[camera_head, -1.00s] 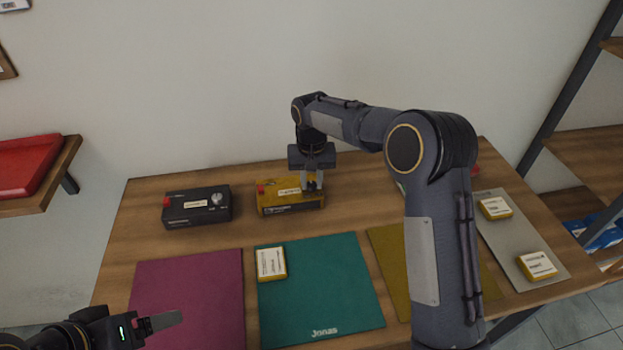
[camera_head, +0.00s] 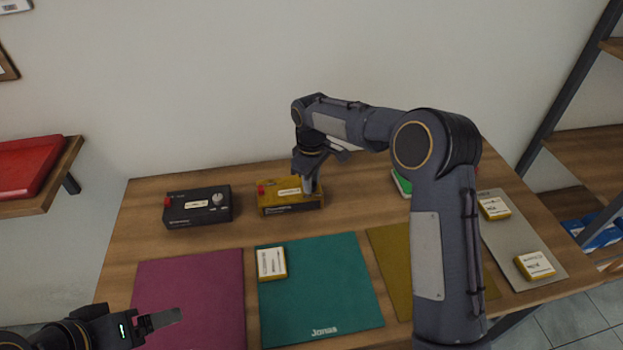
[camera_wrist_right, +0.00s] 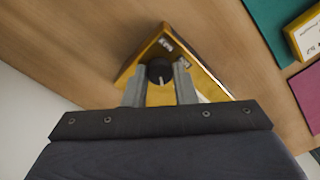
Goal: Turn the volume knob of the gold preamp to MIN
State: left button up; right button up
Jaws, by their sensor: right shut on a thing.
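The gold preamp (camera_head: 280,209) stands at the back middle of the table, with a red part on its left end and a pale label on top. My right gripper (camera_head: 308,188) reaches down onto its right end. In the right wrist view, the fingers (camera_wrist_right: 160,74) are shut on the dark volume knob (camera_wrist_right: 158,69), one on each side. A pale pointer line on the knob shows between the fingers. The MIN marking cannot be made out. In the head view the gripper hides the knob. My left gripper (camera_head: 160,321) is low at the left, its finger gap unclear.
A black unit (camera_head: 197,213) with a silver knob stands left of the gold preamp. Magenta (camera_head: 190,290), teal (camera_head: 325,305) and olive (camera_head: 392,255) mats lie in front. A yellow-white box (camera_head: 271,263) lies on the teal mat. A green-edged object (camera_head: 402,183) is partly behind my right arm.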

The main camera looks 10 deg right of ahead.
jog(key=n, duration=0.6)
jog(key=shift+n+p, duration=0.3)
jog(key=shift+p, duration=0.05)
jog(key=n, duration=0.6)
jog(key=shift+p, duration=0.4)
jog(key=o, duration=1)
notch_tip(320, 180, up, 7)
jog(key=shift+f+b, duration=0.1)
jog(key=shift+b, duration=0.65)
jog(key=shift+r, duration=0.55)
